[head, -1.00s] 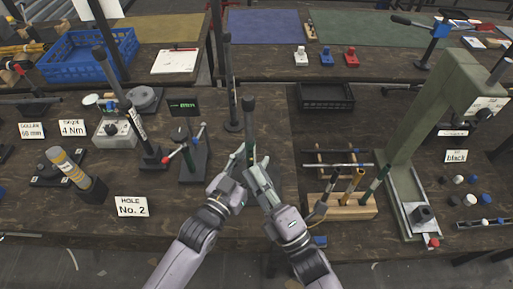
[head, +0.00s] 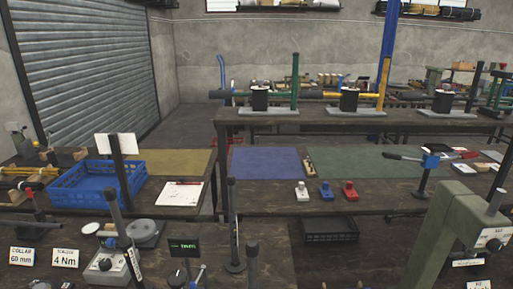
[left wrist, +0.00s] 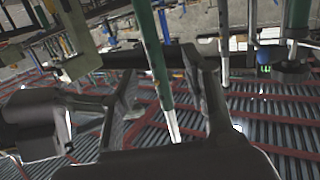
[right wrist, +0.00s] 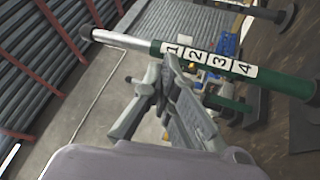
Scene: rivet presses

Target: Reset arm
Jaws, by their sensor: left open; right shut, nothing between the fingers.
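Neither gripper shows in the head view. My left gripper (left wrist: 160,75) is open in the left wrist view. A green rod with a pale tip (left wrist: 148,45) runs across the gap between its fingers; I cannot tell whether it is between them or beyond them. My right gripper (right wrist: 168,72) is shut and empty in the right wrist view. A green tube marked 1 to 4 with a silver end (right wrist: 235,67) passes just beyond its fingertips; contact is unclear. A black upright handle (head: 252,262) shows at the bottom of the head view.
The bench holds a blue crate (head: 80,190), a purple mat (head: 265,162), small white, red and blue blocks, and a black tray (head: 330,230). A green press (head: 450,225) stands at the right. Another bench with rods on stands (head: 350,117) is behind.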

